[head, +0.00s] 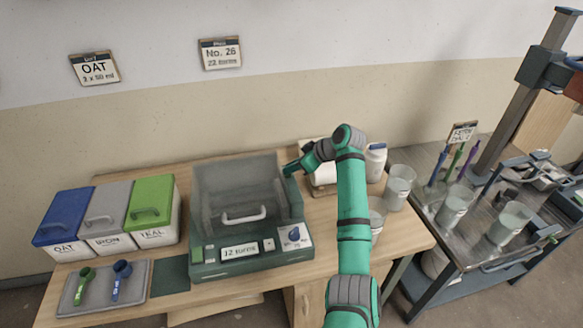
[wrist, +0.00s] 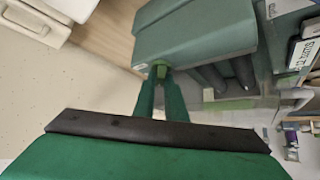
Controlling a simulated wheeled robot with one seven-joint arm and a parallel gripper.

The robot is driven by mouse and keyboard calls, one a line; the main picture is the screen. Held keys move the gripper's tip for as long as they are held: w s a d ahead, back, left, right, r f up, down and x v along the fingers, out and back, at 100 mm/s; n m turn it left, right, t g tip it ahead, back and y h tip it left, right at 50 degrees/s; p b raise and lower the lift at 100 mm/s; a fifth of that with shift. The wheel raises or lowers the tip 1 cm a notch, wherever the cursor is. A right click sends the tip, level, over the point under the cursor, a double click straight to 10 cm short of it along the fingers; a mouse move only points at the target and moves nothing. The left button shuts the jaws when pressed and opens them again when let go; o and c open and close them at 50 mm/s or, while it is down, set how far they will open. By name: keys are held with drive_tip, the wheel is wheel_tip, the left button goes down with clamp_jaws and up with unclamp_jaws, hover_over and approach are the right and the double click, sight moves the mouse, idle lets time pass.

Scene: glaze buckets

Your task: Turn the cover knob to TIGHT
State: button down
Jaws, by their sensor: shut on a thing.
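The machine (head: 240,262) is a dark green unit with a clear grey cover (head: 235,185) that has a white handle (head: 243,216). My gripper (head: 289,169) reaches the upper right side of the machine, beside the cover. In the wrist view my gripper (wrist: 161,82) is shut on a small green piece (wrist: 160,70), apparently the cover knob, at the edge of a teal box (wrist: 195,35). The knob is hidden behind my gripper in the head view. Its setting and any TIGHT mark cannot be read.
The front panel reads "12 turns" (head: 240,249), beside a white plate with a blue symbol (head: 295,236). Lidded bins (head: 105,225) and a scoop tray (head: 103,288) stand left. Clear cups (head: 398,190) stand right of my arm. A metal bench (head: 480,215) stands farther right.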

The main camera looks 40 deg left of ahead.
drive_tip(key=shift+m, duration=0.3)
drive_tip(key=m+t, duration=0.1)
drive_tip(key=m, duration=0.1)
drive_tip(key=m+t, duration=0.2)
drive_tip(key=shift+s+a+r+t, duration=0.1)
drive_tip(key=shift+s+t, duration=0.2)
drive_tip(key=shift+s, duration=0.05)
drive_tip(key=shift+m+t+h, duration=0.7)
drive_tip(key=shift+m+t, duration=0.2)
drive_tip(key=shift+m, duration=0.6)
drive_tip(key=c, duration=1.8)
unclamp_jaws()
drive_tip(key=shift+s, duration=0.1)
